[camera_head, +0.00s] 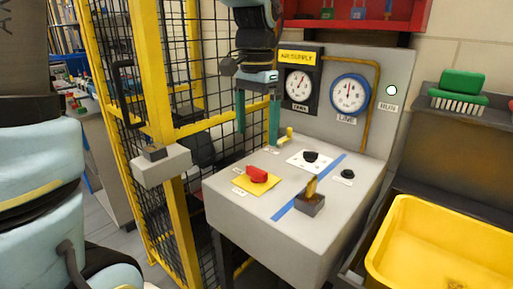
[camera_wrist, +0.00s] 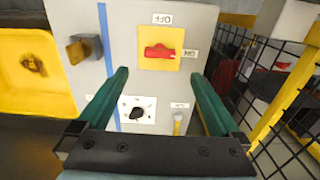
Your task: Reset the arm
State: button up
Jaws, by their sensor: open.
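My gripper (camera_head: 257,138) hangs fingers-down above the back left of the grey control console (camera_head: 295,235). Its two green fingers are apart with nothing between them. In the wrist view my gripper (camera_wrist: 159,76) points at the console, and the red switch (camera_wrist: 159,52) on its yellow plate lies just beyond the fingertips. The red switch also shows in the head view (camera_head: 257,174), in front of the gripper. A black knob on a white plate (camera_wrist: 137,113) appears between the fingers in the wrist view, below the red switch.
A lever in a dark block (camera_head: 311,200), a small black knob (camera_head: 347,174) and a yellow lever (camera_head: 287,135) stand up from the console. Gauges (camera_head: 350,94) are on its back panel. Yellow-framed mesh fencing (camera_head: 155,80) is close on the left; a yellow bin (camera_head: 440,245) is right.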

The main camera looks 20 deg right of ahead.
jog(key=shift+r, duration=0.55)
jog(key=w+a+f+n, duration=0.1)
jog(key=a+f, duration=0.1)
jog(key=a, duration=0.1)
jog(key=w+a+f+n, duration=0.1)
jog(key=a+f+n, duration=0.1)
jog(key=a, duration=0.2)
jog(key=w+a+f+n, duration=0.1)
jog(key=a+f, duration=0.1)
jog(key=a, duration=0.2)
jog(key=shift+w+a+f+n+t, duration=0.2)
jog(key=shift+w+f+n+t, duration=0.1)
jog(key=shift+n, duration=0.1)
jog(key=s+a+f+n, duration=0.1)
jog(key=a+f+n, duration=0.2)
jog(key=a, duration=0.4)
jog(key=s+a+f+n+t, duration=0.1)
jog(key=a+f+n, duration=0.2)
jog(key=a, duration=0.4)
jog(key=shift+s+a+f, duration=0.15)
jog(key=shift+s+f, duration=0.1)
jog(key=shift+f, duration=0.25)
